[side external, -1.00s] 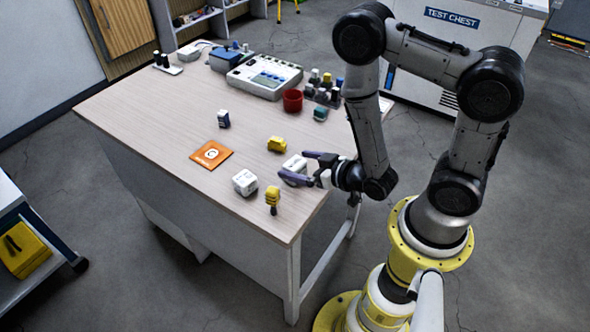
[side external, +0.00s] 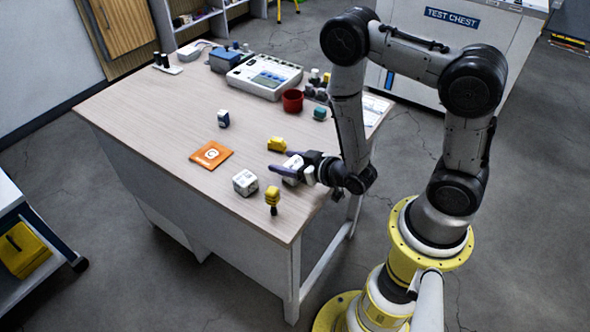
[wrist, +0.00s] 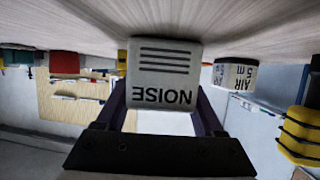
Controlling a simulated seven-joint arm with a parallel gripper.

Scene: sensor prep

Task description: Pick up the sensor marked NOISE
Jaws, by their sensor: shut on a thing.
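The NOISE sensor (wrist: 163,72) is a pale grey block with dark bars and the word NOISE, which appears upside down in the wrist view. It sits between the two dark fingers of my gripper (wrist: 163,110), which is shut on it. In the side view my gripper (side external: 290,168) is low over the right part of the table, and the white sensor (side external: 292,166) is partly hidden by the fingers. I cannot tell whether the sensor touches the table.
A white block (side external: 245,182), marked AIR in the wrist view (wrist: 236,75), stands close by. A yellow block (side external: 276,144) and a yellow-topped sensor (side external: 272,197) are near. An orange card (side external: 211,154) lies left, with bare table (side external: 165,130) around it.

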